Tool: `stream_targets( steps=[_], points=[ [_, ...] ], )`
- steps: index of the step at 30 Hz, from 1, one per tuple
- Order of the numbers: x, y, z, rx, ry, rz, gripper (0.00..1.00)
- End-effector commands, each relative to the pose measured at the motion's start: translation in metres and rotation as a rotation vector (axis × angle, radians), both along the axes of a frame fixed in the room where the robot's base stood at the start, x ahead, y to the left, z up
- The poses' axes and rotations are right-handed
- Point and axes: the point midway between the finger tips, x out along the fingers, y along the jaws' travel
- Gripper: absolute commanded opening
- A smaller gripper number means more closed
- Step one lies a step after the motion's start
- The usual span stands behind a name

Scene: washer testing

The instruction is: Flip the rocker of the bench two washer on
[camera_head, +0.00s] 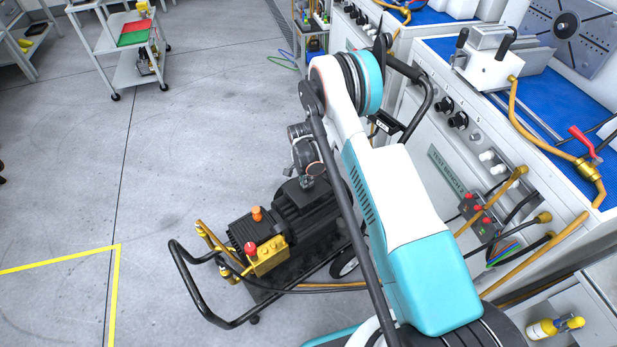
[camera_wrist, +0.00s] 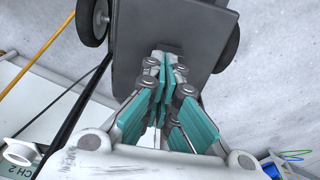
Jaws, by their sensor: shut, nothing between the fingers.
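The washer (camera_head: 290,225) is a black motor and pump unit with a yellow block (camera_head: 268,255), on a low wheeled frame with a black handle. It stands on the floor beside the bench labelled TEST BENCH 2 (camera_head: 447,168). My gripper (camera_head: 306,182) hangs over the washer's far end in the head view. In the wrist view my gripper (camera_wrist: 167,60) is shut and empty, its teal-padded fingers together. The tips are at or just above a small dark patch on a dark grey housing (camera_wrist: 195,25) between two wheels. I cannot tell whether that patch is the rocker, or whether they touch.
The bench front carries knobs, hoses and a small box with red buttons (camera_head: 475,212). A white cart (camera_head: 138,65) with red and green trays stands at the far left. The grey floor left of the washer is open, with a yellow line (camera_head: 115,290).

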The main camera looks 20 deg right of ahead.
Motion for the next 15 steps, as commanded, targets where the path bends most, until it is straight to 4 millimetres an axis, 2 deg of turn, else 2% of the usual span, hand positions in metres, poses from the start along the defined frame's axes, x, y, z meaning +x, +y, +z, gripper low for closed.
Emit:
stream_targets(
  steps=[10,15],
  points=[
    [-0.0003,0.0011,-0.0006,-0.005,-0.002,0.001,0.0],
    [-0.003,0.0094,-0.0078,-0.086,-0.03,0.004,0.0]
  ],
)
